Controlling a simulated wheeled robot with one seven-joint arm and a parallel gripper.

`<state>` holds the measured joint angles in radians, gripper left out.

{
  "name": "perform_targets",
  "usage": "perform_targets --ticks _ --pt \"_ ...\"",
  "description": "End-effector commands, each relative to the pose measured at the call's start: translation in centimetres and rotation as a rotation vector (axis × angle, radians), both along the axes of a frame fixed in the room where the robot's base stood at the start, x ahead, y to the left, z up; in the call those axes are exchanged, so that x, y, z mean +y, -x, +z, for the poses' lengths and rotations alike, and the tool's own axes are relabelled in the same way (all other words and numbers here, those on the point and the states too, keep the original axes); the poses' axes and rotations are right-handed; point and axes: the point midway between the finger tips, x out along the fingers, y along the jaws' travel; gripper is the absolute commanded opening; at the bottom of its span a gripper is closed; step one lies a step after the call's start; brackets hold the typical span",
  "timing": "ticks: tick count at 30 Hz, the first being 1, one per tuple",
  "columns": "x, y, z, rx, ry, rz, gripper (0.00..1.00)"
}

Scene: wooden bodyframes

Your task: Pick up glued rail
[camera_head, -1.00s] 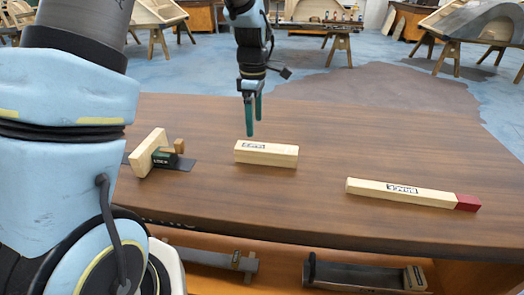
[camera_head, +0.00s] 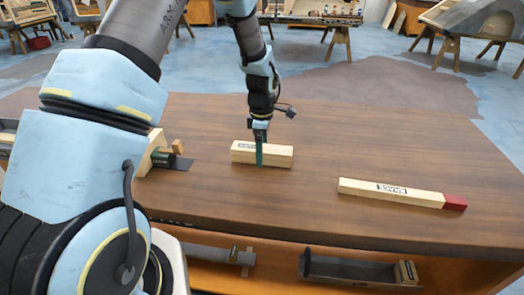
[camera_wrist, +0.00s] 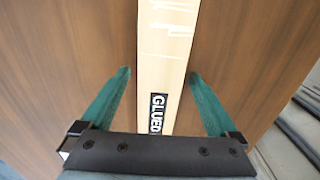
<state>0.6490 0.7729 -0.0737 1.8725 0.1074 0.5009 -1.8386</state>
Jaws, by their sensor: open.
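The glued rail (camera_head: 277,157) is a short pale wooden block lying on the brown workbench (camera_head: 310,222). In the wrist view the rail (camera_wrist: 165,65) runs lengthwise between my fingers, with a black "GLUED" label near the palm. My gripper (camera_head: 260,165) is down at the rail, its teal fingers pointing at the bench. In the wrist view my gripper (camera_wrist: 159,75) is open, one finger on each side of the rail with a gap at both sides. The far finger is mostly hidden in the head view.
A longer pale bar with a red end (camera_head: 390,191) lies to the right. A wooden piece with a dark metal plate (camera_head: 180,162) stands to the left, partly behind my arm. Tools rest on the shelf (camera_head: 280,280) below. The bench's back right is clear.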

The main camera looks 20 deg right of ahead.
Motion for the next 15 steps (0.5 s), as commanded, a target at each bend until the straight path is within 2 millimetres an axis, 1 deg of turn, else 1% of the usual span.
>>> perform_targets --ticks 3,9,15 --pt "-0.01 0.02 -0.57 0.001 0.001 -0.001 0.95" --pt "-0.04 0.00 -0.62 0.000 0.001 -0.001 0.95" --pt "-0.04 0.00 -0.60 0.000 0.001 -0.001 0.72"
